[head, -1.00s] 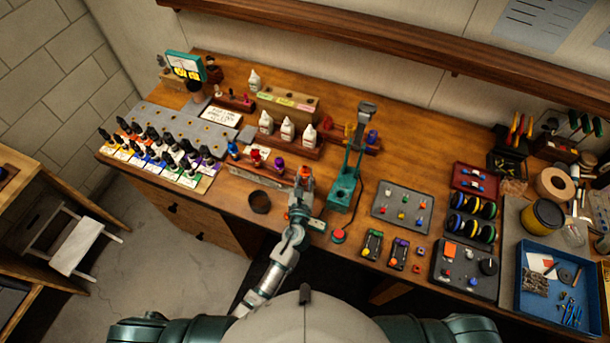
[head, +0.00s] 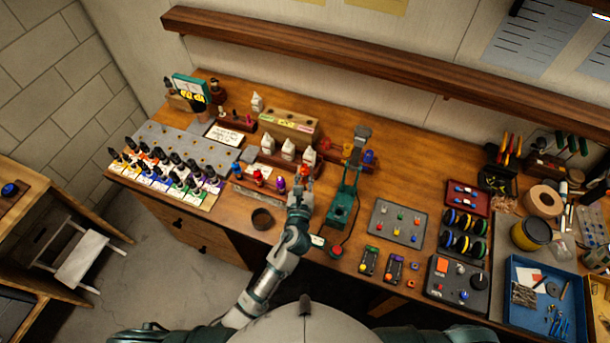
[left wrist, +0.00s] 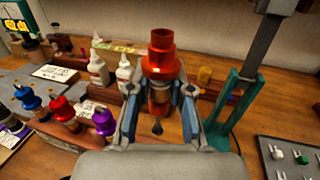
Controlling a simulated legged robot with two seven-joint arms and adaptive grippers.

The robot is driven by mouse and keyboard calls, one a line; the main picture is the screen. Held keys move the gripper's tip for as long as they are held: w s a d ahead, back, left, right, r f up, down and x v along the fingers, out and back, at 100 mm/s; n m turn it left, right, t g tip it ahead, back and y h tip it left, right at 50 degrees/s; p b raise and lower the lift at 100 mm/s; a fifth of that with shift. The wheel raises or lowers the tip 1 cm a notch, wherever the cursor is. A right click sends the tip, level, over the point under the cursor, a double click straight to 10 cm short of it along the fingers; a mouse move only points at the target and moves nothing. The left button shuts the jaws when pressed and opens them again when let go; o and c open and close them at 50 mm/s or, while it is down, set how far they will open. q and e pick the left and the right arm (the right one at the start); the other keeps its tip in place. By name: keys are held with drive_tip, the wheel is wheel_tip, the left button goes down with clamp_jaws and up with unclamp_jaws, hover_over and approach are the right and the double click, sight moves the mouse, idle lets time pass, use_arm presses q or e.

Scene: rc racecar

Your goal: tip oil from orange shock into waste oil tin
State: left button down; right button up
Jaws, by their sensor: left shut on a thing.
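The orange shock (left wrist: 162,62) stands roughly upright between the fingers of my left gripper (left wrist: 159,98) in the left wrist view. The gripper is shut on its body, and its open-looking orange top rises above the fingers. In the head view my left gripper (head: 302,184) is over the bench, right of the shock row, and the orange shock (head: 305,172) shows only as a small patch. The waste oil tin (head: 262,218), a dark open round tin, stands on the bench to the gripper's front left, apart from it. Its inside is too dark to read. My right gripper is out of view.
Blue, red and purple shocks (left wrist: 103,121) stand in a row left of the gripper. White bottles (head: 288,149) stand behind it. A green press-like stand (head: 343,205) is close on the right. Bare bench lies around the tin.

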sight(304, 168)
use_arm(q)
drive_tip(key=shift+r, duration=2.4)
drive_tip(key=shift+f, duration=0.1)
